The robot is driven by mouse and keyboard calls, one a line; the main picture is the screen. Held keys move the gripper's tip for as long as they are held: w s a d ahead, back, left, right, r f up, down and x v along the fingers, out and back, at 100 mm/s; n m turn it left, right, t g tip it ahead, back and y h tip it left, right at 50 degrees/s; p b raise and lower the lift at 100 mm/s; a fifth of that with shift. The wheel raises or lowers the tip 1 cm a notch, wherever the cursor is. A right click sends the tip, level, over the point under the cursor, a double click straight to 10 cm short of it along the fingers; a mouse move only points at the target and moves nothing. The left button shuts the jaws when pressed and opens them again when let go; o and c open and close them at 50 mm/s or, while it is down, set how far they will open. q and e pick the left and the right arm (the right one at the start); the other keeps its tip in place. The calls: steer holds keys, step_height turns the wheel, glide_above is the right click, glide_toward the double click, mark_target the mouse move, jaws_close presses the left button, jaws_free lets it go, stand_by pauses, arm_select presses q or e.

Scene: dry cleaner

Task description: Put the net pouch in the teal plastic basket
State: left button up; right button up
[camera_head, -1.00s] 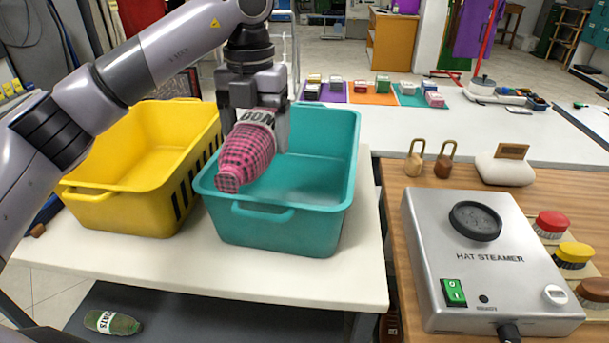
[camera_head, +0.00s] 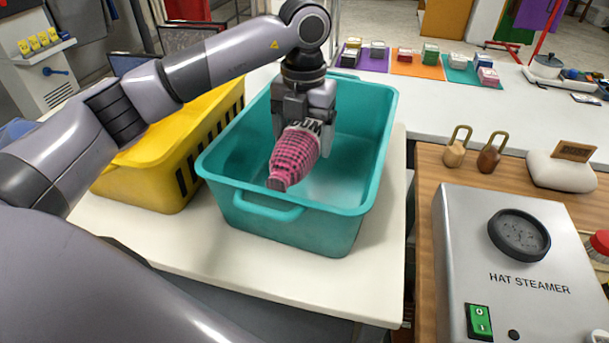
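The net pouch (camera_head: 296,157) is a pink and black checked bundle with a white lettered band at its top. My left gripper (camera_head: 304,130) is shut on the pouch near that band and holds it tilted over the teal plastic basket (camera_head: 268,208). The pouch hangs within the basket's opening, around rim height; whether it touches the basket cannot be told. The basket looks empty and stands on a white table. My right gripper is not in view.
A yellow basket (camera_head: 150,188) stands close on the left of the teal one, partly behind my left arm. A hat steamer (camera_head: 515,265) sits on the wooden counter at right. Two wooden blocks with loops (camera_head: 455,152) stand behind it. Bare white tabletop lies in front of the teal basket.

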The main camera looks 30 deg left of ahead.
arm_select(q)
step_height(320, 180, down, 10)
steer(key=shift+r+p, duration=0.1)
steer(key=shift+p, duration=0.2)
steer(key=o, duration=1.2)
step_height(320, 180, up, 12)
steer(key=shift+w+b, duration=0.1)
steer(key=shift+b, duration=0.5)
